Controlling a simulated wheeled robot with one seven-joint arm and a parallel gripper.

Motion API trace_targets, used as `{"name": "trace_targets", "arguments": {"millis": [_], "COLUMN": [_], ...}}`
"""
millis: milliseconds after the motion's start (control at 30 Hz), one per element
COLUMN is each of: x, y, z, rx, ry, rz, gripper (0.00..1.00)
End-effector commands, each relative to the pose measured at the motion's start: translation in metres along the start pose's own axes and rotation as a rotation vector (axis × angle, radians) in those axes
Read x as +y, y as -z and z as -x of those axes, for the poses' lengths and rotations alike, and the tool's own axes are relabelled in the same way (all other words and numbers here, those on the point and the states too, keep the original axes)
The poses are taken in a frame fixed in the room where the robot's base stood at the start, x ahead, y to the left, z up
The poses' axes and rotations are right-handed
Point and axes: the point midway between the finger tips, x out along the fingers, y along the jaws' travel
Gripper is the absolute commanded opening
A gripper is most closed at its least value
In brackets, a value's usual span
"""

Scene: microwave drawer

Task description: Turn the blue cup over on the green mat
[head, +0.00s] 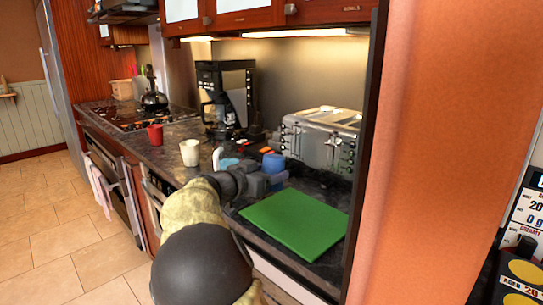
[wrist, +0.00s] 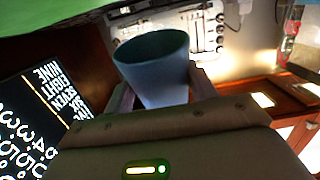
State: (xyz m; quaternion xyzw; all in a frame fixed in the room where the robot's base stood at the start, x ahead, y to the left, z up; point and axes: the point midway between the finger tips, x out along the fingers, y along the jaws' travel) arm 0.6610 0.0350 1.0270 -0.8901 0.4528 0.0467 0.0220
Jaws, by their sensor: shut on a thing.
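The blue cup (head: 273,162) is in my gripper (head: 268,181), behind the far left part of the green mat (head: 298,222) in the head view. In the wrist view the cup (wrist: 158,75) sits between the two fingers (wrist: 157,92), which are shut on it. That view is upside down, with cabinets low and the mat (wrist: 45,18) at the top. The cup's wide dark mouth points toward the top there, so it looks mouth-down. Whether the cup touches the mat or counter cannot be told. The mat lies flat and bare on the counter.
A silver toaster (head: 322,138) stands behind the mat. A black coffee maker (head: 226,95), a white cup (head: 190,153) and a red cup (head: 155,134) stand to the left. Small items, some light blue (head: 228,163), lie near my gripper. An orange wall (head: 445,150) bounds the right side.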

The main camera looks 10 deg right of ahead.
Motion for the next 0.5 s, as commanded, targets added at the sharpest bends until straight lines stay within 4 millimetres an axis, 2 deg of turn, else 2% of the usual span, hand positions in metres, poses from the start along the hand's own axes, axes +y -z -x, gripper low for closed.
{"name": "trace_targets", "arguments": {"millis": [33, 200, 500], "x": [0.003, 0.016, 0.027], "y": [0.011, 0.017, 0.016], "z": [0.003, 0.007, 0.009], "rx": [-0.005, -0.024, -0.038], "ry": [-0.013, -0.055, -0.088], "rz": [0.0, -0.005, -0.012], "gripper": [0.33, 0.33, 0.33]}}
